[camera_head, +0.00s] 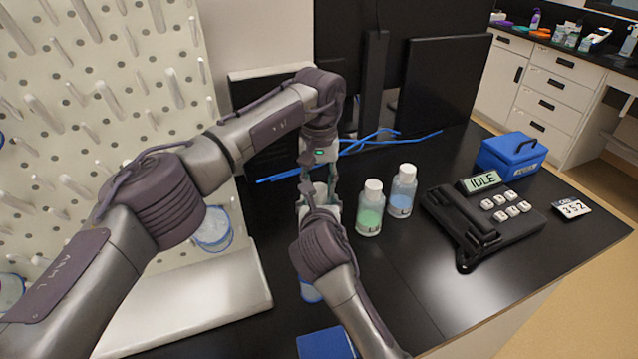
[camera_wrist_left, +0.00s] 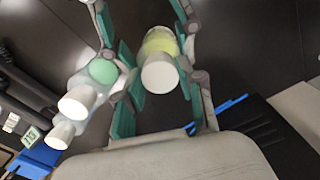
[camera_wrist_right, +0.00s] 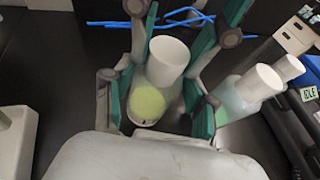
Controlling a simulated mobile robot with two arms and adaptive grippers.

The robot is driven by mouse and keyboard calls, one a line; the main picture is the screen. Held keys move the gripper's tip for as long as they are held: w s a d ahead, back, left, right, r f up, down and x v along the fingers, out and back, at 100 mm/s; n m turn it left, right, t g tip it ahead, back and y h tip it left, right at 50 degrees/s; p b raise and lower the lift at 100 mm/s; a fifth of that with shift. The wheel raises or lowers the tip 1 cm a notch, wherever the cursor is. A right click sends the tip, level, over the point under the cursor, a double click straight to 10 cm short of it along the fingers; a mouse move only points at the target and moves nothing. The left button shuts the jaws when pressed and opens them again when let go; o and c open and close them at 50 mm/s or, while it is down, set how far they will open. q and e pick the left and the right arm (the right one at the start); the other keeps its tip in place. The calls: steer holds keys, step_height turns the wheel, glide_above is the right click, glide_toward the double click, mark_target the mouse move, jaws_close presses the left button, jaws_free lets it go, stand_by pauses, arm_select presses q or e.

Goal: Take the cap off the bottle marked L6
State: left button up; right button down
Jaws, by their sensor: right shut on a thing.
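A bottle with yellow-green liquid and a white cap (camera_wrist_right: 168,55) stands between my two grippers. Its body (camera_wrist_right: 148,102) shows in the right wrist view, but its marking is unreadable. My right gripper (camera_wrist_right: 158,98) is shut on this bottle's body. My left gripper (camera_wrist_left: 158,92) is open, its fingers on either side of the cap (camera_wrist_left: 160,75) with a gap. In the head view my arms mostly hide this bottle. A green-liquid bottle (camera_head: 369,212) and a blue-liquid bottle (camera_head: 402,192), both white-capped, stand to the right; their labels begin with L, the rest is unclear.
A black device (camera_head: 478,222) with an IDLE display stands right of the bottles. A blue box (camera_head: 511,152) and a number card (camera_head: 571,209) lie beyond it. Blue cables (camera_head: 385,138) run behind. A white pegboard (camera_head: 110,90) stands left. The front right table is clear.

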arm_select(q)
jaws_close()
steer(key=n, duration=0.6)
steer(key=shift+n, duration=0.4)
steer(key=o, duration=0.8)
jaws_free()
steer(key=shift+o, duration=0.2)
